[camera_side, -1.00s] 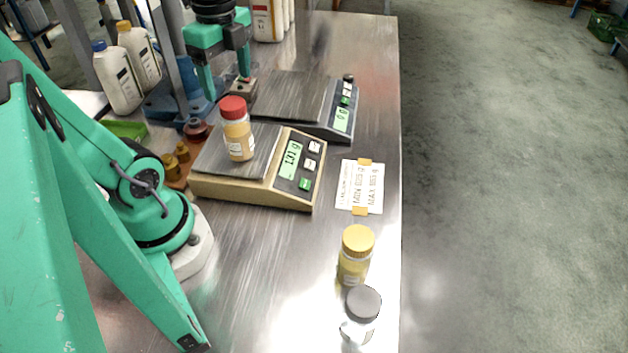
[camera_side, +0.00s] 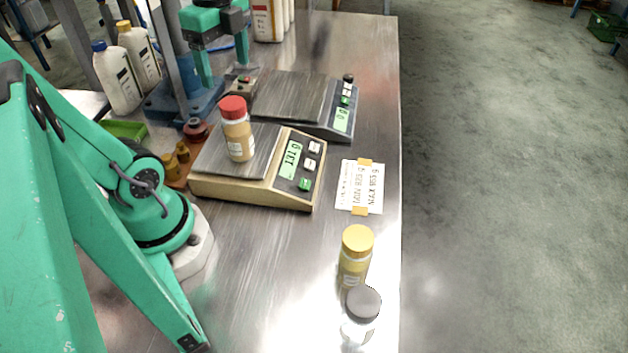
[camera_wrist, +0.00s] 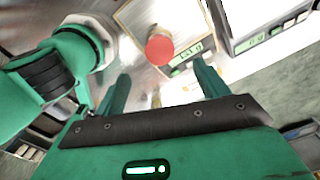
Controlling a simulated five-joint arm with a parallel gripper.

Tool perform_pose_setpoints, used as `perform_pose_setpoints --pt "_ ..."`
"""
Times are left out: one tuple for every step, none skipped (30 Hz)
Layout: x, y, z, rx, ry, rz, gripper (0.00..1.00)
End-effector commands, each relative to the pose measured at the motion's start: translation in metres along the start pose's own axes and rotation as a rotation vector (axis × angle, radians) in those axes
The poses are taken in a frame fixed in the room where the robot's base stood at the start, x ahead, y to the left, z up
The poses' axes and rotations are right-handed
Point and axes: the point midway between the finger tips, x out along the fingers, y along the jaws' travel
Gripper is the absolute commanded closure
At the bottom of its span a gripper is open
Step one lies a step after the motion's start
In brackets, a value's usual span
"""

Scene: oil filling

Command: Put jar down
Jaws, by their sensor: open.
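A red-lidded jar (camera_side: 237,130) with tan contents stands upright on the plate of the beige front scale (camera_side: 255,192). The jar's red lid (camera_wrist: 159,50) shows in the wrist view, beyond and between my fingers. My gripper (camera_side: 225,74) is open and empty, above and behind the jar and apart from it. In the wrist view, my two green fingers (camera_wrist: 161,78) are spread wide with nothing between them.
A second, dark scale (camera_side: 330,122) stands behind. A yellow-lidded jar (camera_side: 356,256) and a grey-lidded clear jar (camera_side: 362,304) stand at the front right. A taped paper label (camera_side: 360,186) lies beside the front scale. White bottles (camera_side: 118,78) stand at the back left.

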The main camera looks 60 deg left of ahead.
Motion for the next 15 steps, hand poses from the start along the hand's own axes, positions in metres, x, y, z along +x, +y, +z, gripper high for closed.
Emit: perform_pose_setpoints --pt "0.0 0.0 -0.001 -0.011 0.0 -0.005 0.27" --pt "0.0 0.001 -0.002 -0.02 0.001 -0.01 0.27" --pt "0.001 0.001 -0.003 -0.038 0.002 -0.018 0.27" --pt "0.001 0.001 -0.004 -0.052 0.003 -0.025 0.27" --pt "0.002 0.001 -0.005 -0.07 0.004 -0.032 0.27" --pt "0.003 0.002 -0.007 -0.098 0.006 -0.043 0.27" --pt "0.003 0.002 -0.009 -0.123 0.009 -0.054 0.27" --pt "0.004 0.002 -0.011 -0.149 0.013 -0.065 0.27" --pt "0.005 0.003 -0.013 -0.189 0.018 -0.08 0.27" --pt "0.005 0.003 -0.015 -0.22 0.023 -0.093 0.27" --pt "0.006 0.004 -0.017 -0.252 0.03 -0.106 0.27" --pt "0.007 0.004 -0.02 -0.298 0.04 -0.124 0.27" --pt "0.008 0.005 -0.023 -0.333 0.048 -0.137 0.27" --pt "0.009 0.006 -0.025 -0.37 0.058 -0.151 0.27" --pt "0.01 0.006 -0.028 -0.417 0.071 -0.167 0.27"
